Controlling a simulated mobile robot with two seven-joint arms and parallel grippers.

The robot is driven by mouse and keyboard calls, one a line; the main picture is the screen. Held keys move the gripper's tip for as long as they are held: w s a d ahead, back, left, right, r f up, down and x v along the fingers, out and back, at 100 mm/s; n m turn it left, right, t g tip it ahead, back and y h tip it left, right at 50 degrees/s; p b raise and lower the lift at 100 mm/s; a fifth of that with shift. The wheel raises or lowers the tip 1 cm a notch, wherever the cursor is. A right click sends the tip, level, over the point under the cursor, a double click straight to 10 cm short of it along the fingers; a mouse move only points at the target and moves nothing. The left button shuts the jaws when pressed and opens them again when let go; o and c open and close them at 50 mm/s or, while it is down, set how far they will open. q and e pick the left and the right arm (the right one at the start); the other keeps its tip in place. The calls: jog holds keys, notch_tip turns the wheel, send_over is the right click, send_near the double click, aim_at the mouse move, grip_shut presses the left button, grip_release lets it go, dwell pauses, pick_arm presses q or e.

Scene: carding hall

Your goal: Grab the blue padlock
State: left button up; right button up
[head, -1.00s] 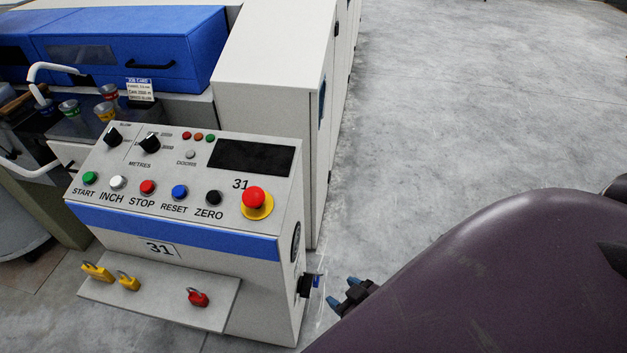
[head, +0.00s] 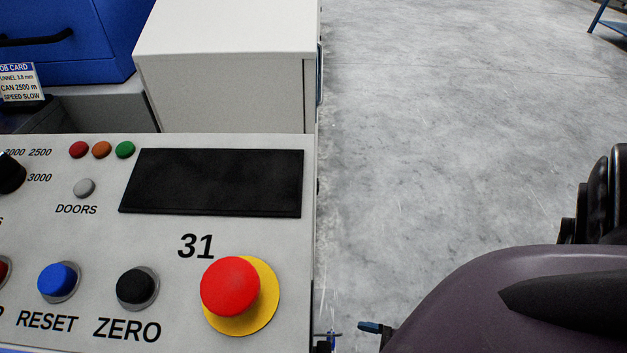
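At the bottom edge of the head view, a small dark and blue piece (head: 327,342) sticks out from the right side of the control console (head: 200,145). It may be the blue padlock on its fitting, but it is cut off and too small to tell. My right gripper (head: 371,328) shows only as a blue fingertip just right of that piece, with a gap between them. The rest of the gripper is out of frame or hidden behind my purple arm, so its opening is unclear. My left gripper is not in view.
The console carries a red emergency button (head: 230,286), a blue reset button (head: 57,281) and a dark display (head: 212,182). A white cabinet (head: 225,90) stands behind it. The grey floor (head: 430,130) to the right is open, with a blue-legged stand (head: 602,18) far off.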

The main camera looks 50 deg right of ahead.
aim_at(332, 337)
notch_tip(332, 337, down, 6)
jog(key=s+d+y+b, duration=0.2)
jog(key=d+b, duration=0.1)
jog(key=shift+n+t, duration=0.3)
jog(key=shift+b+x, duration=0.7)
jog(key=shift+x, duration=4.8)
jog(key=shift+f, duration=0.2)
jog(key=c, duration=1.3)
jog(key=shift+r, duration=0.15)
